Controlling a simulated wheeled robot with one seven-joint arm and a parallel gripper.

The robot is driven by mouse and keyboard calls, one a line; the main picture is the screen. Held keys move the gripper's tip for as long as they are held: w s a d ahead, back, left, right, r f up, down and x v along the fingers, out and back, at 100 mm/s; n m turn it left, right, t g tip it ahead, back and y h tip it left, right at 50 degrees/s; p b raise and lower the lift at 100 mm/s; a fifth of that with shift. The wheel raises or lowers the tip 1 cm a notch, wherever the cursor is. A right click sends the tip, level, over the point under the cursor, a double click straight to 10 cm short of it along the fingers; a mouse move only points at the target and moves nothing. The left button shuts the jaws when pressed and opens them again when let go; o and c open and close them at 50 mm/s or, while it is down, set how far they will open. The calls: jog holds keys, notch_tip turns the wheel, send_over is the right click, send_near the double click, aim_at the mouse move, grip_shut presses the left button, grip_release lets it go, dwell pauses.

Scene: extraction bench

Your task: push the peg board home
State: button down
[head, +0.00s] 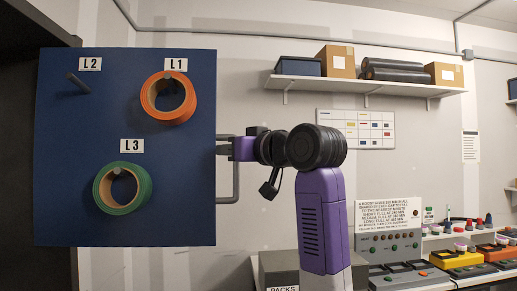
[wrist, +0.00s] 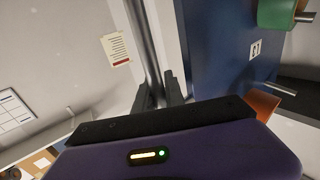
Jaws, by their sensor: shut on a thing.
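The peg board (head: 60,190) is a large upright blue panel at the left of the head view. It has pegs labelled L1, L2 and L3. An orange roll (head: 148,98) hangs on L1 and a green roll (head: 100,192) on L3; the L2 peg (head: 77,82) is bare. A grey bar handle (head: 237,182) stands along the board's right edge. My gripper (head: 222,147) is at this edge, shut on the handle. In the wrist view the bar (wrist: 150,45) runs between the fingers, beside the blue board (wrist: 215,55). The fingertips' exact contact is partly hidden.
A dark opening (head: 20,150) lies behind and left of the board. A wall shelf (head: 365,84) with boxes is at the upper right. A control panel (head: 395,230) and a bench with coloured devices (head: 455,258) stand at the lower right. A grey cabinet (head: 278,268) is below my arm.

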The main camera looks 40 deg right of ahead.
jog(key=shift+w+a, duration=0.4)
jog(key=shift+a, duration=0.2)
jog(key=shift+w+a, duration=0.35)
jog(key=shift+a, duration=0.2)
jog(key=c, duration=1.4)
grip_release()
jog(key=s+b, duration=0.2)
jog(key=s, duration=0.6)
jog(key=shift+d, duration=0.1)
